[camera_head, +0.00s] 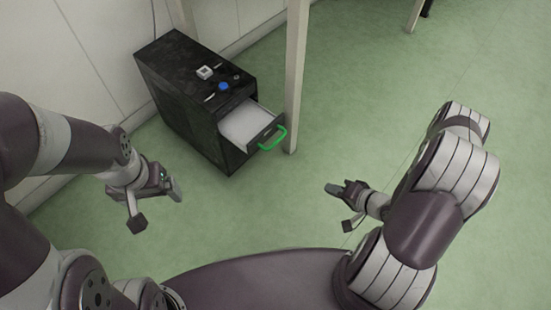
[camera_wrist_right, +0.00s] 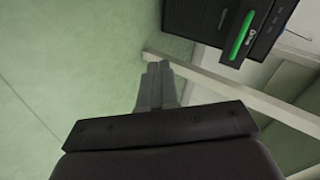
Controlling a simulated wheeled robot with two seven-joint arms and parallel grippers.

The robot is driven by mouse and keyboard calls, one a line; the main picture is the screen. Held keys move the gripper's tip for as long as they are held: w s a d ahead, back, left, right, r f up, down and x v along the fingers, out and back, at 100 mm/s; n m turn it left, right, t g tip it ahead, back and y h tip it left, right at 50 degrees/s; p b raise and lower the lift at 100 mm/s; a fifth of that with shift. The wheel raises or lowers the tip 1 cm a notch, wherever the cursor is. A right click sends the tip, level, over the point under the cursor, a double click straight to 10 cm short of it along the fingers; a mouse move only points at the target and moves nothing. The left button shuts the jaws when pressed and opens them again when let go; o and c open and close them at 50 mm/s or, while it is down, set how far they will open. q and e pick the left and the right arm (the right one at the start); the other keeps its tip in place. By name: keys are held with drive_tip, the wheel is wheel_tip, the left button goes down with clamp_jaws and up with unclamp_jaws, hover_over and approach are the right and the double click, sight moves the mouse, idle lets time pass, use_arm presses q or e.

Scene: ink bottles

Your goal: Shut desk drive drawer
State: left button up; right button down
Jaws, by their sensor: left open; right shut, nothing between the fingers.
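A black drawer cabinet (camera_head: 185,95) stands on the floor near the wall. Its drawer (camera_head: 250,125) is pulled out toward the lower right, with a pale inside and a green handle (camera_head: 273,139) on the front. The handle also shows at the top of the right wrist view (camera_wrist_right: 242,34). My left gripper (camera_head: 175,190) is open, in front of and left of the cabinet, apart from it. My right gripper (camera_head: 335,188) is shut and empty, to the lower right of the drawer and apart from the handle. Its closed fingers show in the right wrist view (camera_wrist_right: 157,85).
A pale table leg (camera_head: 296,80) stands right beside the open drawer. Small items, including a blue one (camera_head: 224,86) and a white one (camera_head: 204,72), lie on the cabinet top. The green floor (camera_head: 380,100) is clear to the right.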

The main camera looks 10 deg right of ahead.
drive_tip(key=w+a+r+m+t+y, duration=0.2)
drive_tip(key=w+a+r+t+y, duration=0.15)
drive_tip(key=r, duration=0.45)
use_arm(q)
wheel_tip(320, 180, down, 7)
drive_tip(key=b, duration=0.7)
drive_tip(key=shift+w+a+r, duration=0.2)
drive_tip(key=shift+a, duration=0.05)
use_arm(e)
approach(257, 131)
drive_tip(key=shift+s+d+r+m, duration=0.3)
drive_tip(key=shift+s+d+r, duration=0.25)
drive_tip(key=shift+s, duration=0.25)
drive_tip(key=shift+w+a, duration=0.2)
drive_tip(key=shift+w, duration=0.05)
drive_tip(key=x, duration=0.3)
drive_tip(key=r+x, duration=0.1)
drive_tip(key=x, duration=0.3)
drive_tip(key=r+x, duration=0.1)
drive_tip(key=x, duration=0.3)
drive_tip(key=shift+w, duration=0.15)
use_arm(q)
drive_tip(key=shift+s+d+r, duration=0.1)
drive_tip(key=shift+r, duration=0.2)
use_arm(e)
drive_tip(key=shift+w+a+r, duration=0.15)
drive_tip(key=shift+w+r, duration=0.05)
drive_tip(key=shift+w, duration=0.05)
drive_tip(key=shift+r, duration=0.1)
